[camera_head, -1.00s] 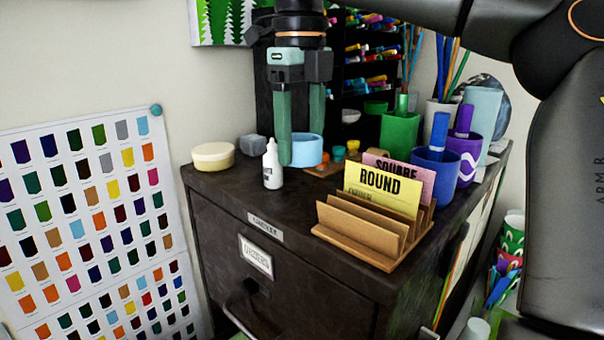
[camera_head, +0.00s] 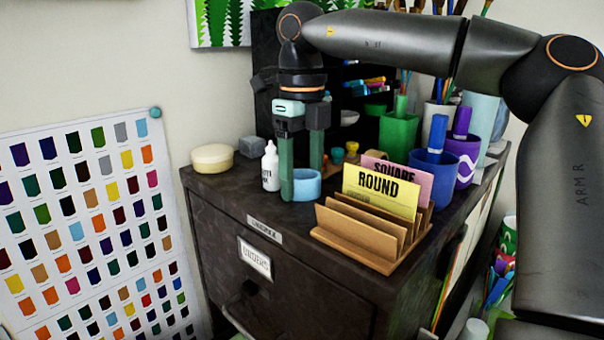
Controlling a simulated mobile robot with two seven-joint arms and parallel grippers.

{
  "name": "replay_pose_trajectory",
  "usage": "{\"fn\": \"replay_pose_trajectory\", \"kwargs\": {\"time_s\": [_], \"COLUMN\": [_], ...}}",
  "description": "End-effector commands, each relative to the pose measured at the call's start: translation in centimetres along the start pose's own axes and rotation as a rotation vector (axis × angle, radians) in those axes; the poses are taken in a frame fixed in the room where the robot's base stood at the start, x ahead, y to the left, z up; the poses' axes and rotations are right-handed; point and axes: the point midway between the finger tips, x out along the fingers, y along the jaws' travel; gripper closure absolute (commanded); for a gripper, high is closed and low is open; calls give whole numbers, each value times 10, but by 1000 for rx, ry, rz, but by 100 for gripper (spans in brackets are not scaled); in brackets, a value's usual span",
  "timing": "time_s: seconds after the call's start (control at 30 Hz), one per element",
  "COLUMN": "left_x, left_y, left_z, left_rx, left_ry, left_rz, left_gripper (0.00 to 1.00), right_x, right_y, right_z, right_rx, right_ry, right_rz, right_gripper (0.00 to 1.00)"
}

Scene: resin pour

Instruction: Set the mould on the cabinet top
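The mould (camera_head: 306,185) is a small light blue round ring. It is at the fingertips of my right gripper (camera_head: 301,182), which comes down from above. One finger is at the mould's left front and hides part of it; the other is behind it, its tip hidden by the mould. The gripper appears shut on the mould. The dark cabinet top (camera_head: 232,190) lies beneath. The mould is low over it or touching it; I cannot tell which. My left gripper is not in view.
A white bottle (camera_head: 270,167) stands just left of the gripper, with a cream round tub (camera_head: 212,158) farther left. A wooden card holder (camera_head: 370,238) with ROUND (camera_head: 380,191) and SQUARE (camera_head: 412,181) cards is to the right. Bare top lies in front of the bottle.

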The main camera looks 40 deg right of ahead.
Motion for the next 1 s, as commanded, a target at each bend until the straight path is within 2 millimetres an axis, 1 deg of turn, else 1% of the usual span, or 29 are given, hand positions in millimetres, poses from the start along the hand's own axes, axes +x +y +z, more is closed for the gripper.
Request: {"fn": "replay_pose_trajectory", "kwargs": {"time_s": [0.03, 0.23, 0.47, 0.57, 0.67, 0.9, 1.0], "left_x": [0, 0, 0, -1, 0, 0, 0], "left_y": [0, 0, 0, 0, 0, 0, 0], "left_z": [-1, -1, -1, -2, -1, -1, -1], "left_rx": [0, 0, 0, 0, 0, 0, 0], "left_ry": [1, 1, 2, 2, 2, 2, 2], "left_rz": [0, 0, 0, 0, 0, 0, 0], "left_gripper": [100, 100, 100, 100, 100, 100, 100], "right_x": [0, 0, 0, -5, -16, -57, -67], "right_y": [0, 0, 0, 0, 0, 0, 0], "right_z": [0, 0, 0, 0, 1, 1, 1], "right_rx": [0, 0, 0, 0, 2, 2, 2], "right_ry": [1, 1, 1, 0, -2, -2, 0], "right_rz": [0, 0, 0, -1, -3, -3, -3], "right_gripper": [28, 5, 5, 5, 5, 5, 5]}}
